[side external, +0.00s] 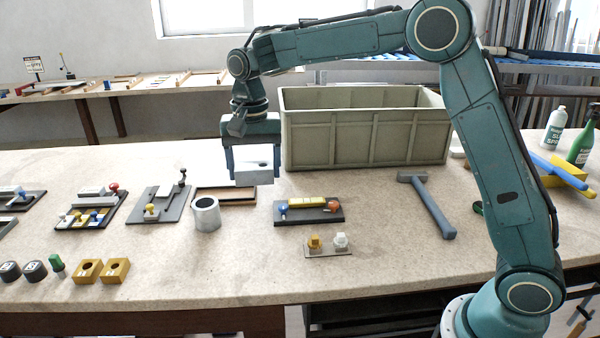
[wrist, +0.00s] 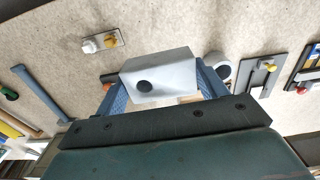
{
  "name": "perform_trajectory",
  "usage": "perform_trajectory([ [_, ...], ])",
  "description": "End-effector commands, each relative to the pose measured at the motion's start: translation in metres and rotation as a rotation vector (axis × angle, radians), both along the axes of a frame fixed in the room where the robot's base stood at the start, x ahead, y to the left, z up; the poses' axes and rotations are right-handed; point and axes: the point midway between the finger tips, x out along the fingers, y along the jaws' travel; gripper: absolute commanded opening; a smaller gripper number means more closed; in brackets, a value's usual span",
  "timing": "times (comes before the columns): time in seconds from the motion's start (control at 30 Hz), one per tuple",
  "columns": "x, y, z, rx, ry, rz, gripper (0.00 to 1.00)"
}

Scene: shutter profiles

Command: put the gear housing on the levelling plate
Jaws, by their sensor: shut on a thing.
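The gear housing appears to be a pale grey block with a round dark hole; it shows in the side view (side external: 254,175) and the wrist view (wrist: 165,72). My gripper (side external: 253,167) is shut on it, with one blue finger on each side. The block hangs above the bench, in front of the large crate's left end. I cannot tell for sure which plate is the levelling plate. A dark plate (side external: 310,217) with a yellow bar and blue and orange knobs lies to the right. A dark plate (side external: 170,207) with a yellow knob and an upright post lies to the left.
A large grey-green crate (side external: 365,137) stands just right of my gripper. A shallow wood-edged tray (side external: 238,189) and a grey hollow cylinder (side external: 206,213) are close below. A small plate with two knobs (side external: 328,250) lies in front; a hammer (side external: 432,205) lies right.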

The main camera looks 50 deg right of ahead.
Motion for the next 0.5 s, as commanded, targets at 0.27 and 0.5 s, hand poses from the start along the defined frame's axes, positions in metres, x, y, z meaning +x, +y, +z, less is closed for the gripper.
perform_trajectory([
  [0.27,-0.001,-0.025,-0.026,0.000,0.003,0.118,0.36],
  [0.5,-0.007,-0.059,-0.063,0.000,0.004,0.295,0.36],
])
